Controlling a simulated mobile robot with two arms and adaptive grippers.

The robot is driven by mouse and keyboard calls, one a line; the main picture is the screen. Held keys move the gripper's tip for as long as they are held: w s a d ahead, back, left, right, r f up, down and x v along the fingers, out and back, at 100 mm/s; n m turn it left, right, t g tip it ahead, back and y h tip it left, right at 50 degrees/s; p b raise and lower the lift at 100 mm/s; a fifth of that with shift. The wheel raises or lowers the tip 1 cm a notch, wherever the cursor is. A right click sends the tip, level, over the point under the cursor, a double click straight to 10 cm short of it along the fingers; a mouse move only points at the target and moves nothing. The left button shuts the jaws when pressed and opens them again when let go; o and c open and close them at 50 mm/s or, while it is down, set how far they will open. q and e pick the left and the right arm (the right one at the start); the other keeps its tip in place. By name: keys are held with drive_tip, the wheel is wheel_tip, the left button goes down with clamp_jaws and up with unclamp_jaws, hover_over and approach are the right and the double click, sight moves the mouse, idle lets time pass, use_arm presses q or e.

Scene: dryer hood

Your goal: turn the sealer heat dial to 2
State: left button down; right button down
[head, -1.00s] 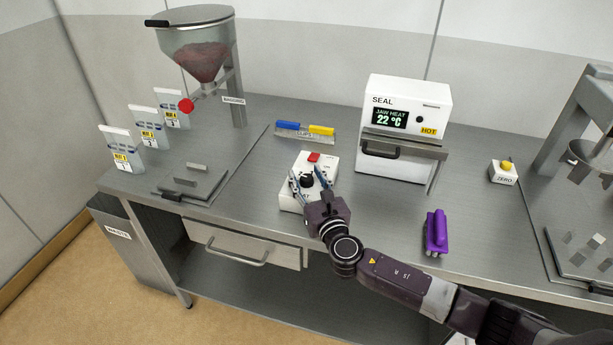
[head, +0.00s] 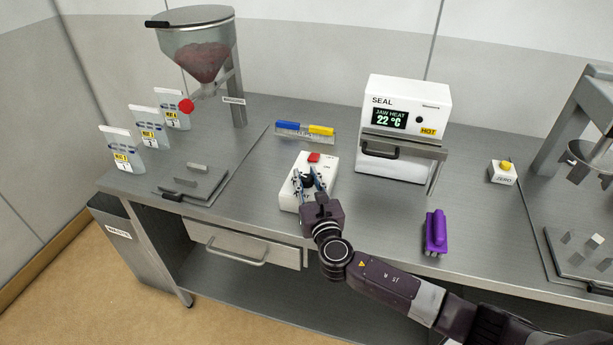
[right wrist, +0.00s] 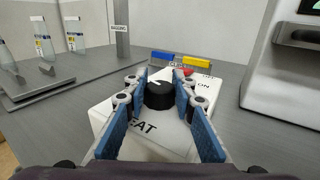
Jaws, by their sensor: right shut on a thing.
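The heat dial (right wrist: 159,95) is a round black knob with a white pointer mark on a white control box (head: 328,174). In the right wrist view the box shows "HEAT" partly covered, and "ON" near a red switch; I cannot read any dial numbers. My right gripper (right wrist: 160,90) is shut on the dial, one blue-padded finger on each side. In the head view the right gripper (head: 308,181) is over the box and hides part of the dial. The white sealer (head: 395,157) stands behind to the right, its display reading "JAW HEAT 22 °C". My left gripper is not in view.
A purple-handled object (head: 435,232) lies to the right. A hopper (head: 200,50), bags (head: 143,127) and a flat scale plate (head: 192,182) are at the left. Bare bench lies around the box.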

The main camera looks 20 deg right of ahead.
drive_tip(key=shift+a+m+h, duration=0.1)
drive_tip(key=shift+m+h, duration=0.6)
drive_tip(key=shift+h, duration=0.4)
drive_tip(key=shift+m+g+h, duration=0.5)
drive_tip(key=shift+m+h, duration=0.3)
drive_tip(key=shift+h, duration=0.4)
drive_tip(key=m+g+h+b, duration=0.1)
drive_tip(key=m+h, duration=0.1)
drive_tip(key=h, duration=0.1)
drive_tip(key=shift+f+m+g+h, duration=0.1)
drive_tip(key=shift+m+g+h, duration=0.2)
drive_tip(key=shift+g+h, duration=0.1)
drive_tip(key=shift+m+g+h+b, duration=0.4)
drive_tip(key=shift+m+h, duration=0.1)
drive_tip(key=shift+h, duration=0.4)
drive_tip(key=c, duration=1.6)
unclamp_jaws()
